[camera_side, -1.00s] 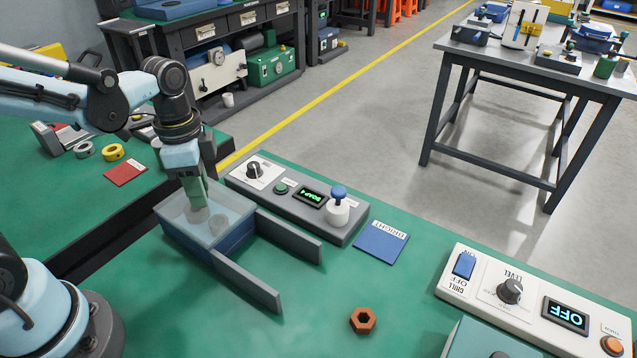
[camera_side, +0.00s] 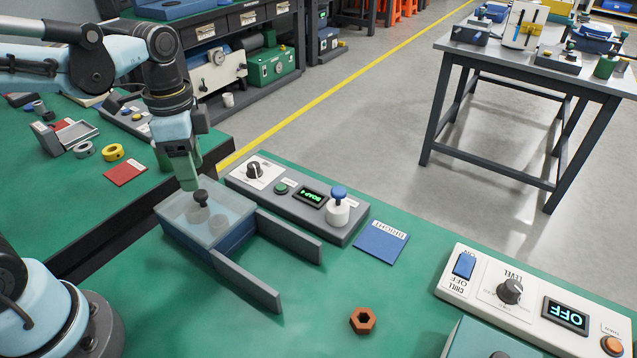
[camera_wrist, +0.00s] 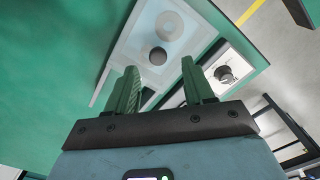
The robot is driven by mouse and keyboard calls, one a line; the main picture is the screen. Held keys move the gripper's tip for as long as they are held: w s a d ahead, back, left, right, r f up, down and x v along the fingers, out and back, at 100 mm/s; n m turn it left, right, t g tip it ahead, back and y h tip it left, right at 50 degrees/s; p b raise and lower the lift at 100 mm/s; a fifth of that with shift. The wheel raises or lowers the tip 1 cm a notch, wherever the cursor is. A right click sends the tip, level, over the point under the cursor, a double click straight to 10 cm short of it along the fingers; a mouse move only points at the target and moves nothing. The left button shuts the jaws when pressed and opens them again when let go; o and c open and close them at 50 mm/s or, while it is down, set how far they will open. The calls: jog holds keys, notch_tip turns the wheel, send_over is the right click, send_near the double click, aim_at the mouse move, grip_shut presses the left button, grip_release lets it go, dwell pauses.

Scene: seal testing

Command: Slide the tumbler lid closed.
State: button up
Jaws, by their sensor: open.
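The tumbler lid (camera_side: 178,208) is a clear, pale sheet lying over a blue box (camera_side: 230,246). A dark round knob (camera_side: 200,196) stands on it, and a pale round object shows through it. The lid appears to cover the box top; a small gap cannot be ruled out. In the wrist view the lid (camera_wrist: 192,45) lies beyond the fingertips, with its knob (camera_wrist: 157,55) in front of the space between them. My gripper (camera_side: 188,186), with green fingers, is just above the knob, apart from it. In the wrist view my gripper (camera_wrist: 160,68) is open and empty.
Two grey rails (camera_side: 247,281) run from the box toward the lower right, with bare green bench between them. A grey control panel (camera_side: 290,205) with knobs stands close behind. A blue card (camera_side: 382,242) and an orange hex nut (camera_side: 363,320) lie to the right.

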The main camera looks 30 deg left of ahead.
notch_tip(320, 180, up, 8)
jog(key=shift+f, duration=0.2)
dwell(0.4)
jog(key=f+n+t, duration=0.4)
jog(key=n, duration=0.1)
jog(key=f+n+t, duration=0.2)
jog(key=shift+s+d+n, duration=0.1)
jog(key=shift+d+n, duration=0.2)
jog(key=shift+d, duration=0.1)
jog(key=shift+f+n+t, duration=0.3)
jog(key=shift+n+t, duration=0.3)
jog(key=shift+n, duration=0.1)
jog(key=shift+o, duration=0.3)
